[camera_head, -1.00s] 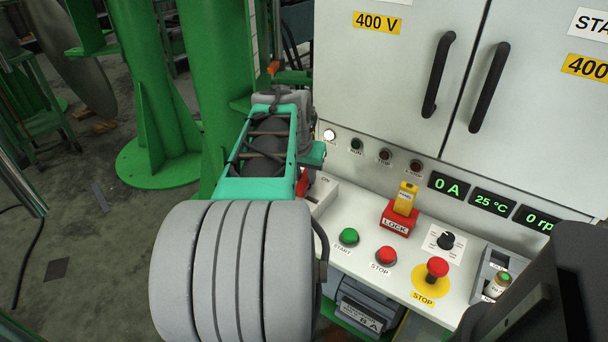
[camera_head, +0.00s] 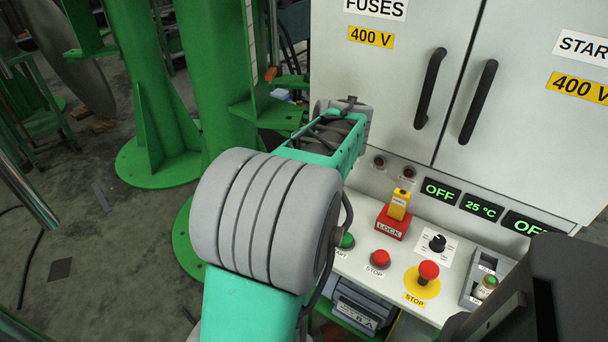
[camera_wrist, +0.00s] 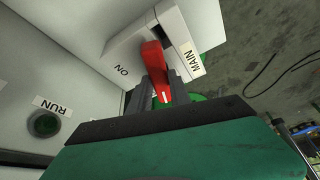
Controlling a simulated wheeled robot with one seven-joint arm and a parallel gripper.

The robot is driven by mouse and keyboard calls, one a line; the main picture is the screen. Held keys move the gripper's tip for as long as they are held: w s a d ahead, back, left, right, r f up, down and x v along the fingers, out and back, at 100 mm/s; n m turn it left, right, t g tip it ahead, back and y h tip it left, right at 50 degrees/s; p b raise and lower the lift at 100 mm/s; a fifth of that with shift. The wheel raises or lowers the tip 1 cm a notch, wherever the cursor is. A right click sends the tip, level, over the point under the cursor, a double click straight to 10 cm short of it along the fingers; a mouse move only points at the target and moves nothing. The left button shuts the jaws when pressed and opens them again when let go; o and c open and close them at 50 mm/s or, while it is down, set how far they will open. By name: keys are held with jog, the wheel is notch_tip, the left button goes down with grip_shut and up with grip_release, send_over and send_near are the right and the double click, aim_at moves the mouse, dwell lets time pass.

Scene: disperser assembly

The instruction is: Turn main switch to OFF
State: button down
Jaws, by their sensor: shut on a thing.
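The main switch is a light box (camera_wrist: 172,22) with a red lever handle (camera_wrist: 151,58) in the wrist view, marked MAIN and ON. My gripper (camera_wrist: 160,88) is shut on the red handle, with a grey finger on each side of it. The handle points away from the ON mark; no OFF mark shows on the box. In the head view my arm hides the switch and my gripper. Two panel displays (camera_head: 440,192) (camera_head: 528,224) read OFF, and the one between them reads 25 °C.
The console holds a yellow key on a red LOCK block (camera_head: 393,222), a red stop button (camera_head: 380,258), a black knob (camera_head: 437,242) and a red emergency stop (camera_head: 428,270). Cabinet doors with black handles (camera_head: 430,88) rise behind. A green column (camera_head: 215,80) stands left.

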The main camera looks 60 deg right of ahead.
jog(key=shift+d+n+t+y+p, duration=0.15)
jog(key=shift+n+y+p, duration=0.25)
jog(key=shift+n, duration=0.55)
jog(key=shift+a+n+t+y+p, duration=0.15)
jog(key=shift+n+y+p, duration=0.25)
jog(key=shift+n, duration=0.55)
jog(key=shift+d, duration=0.1)
jog(key=c, duration=1.2)
grip_release()
jog(key=p+v, duration=0.2)
jog(key=v, duration=0.5)
jog(key=shift+s+r, duration=0.15)
jog(key=shift+r, duration=0.25)
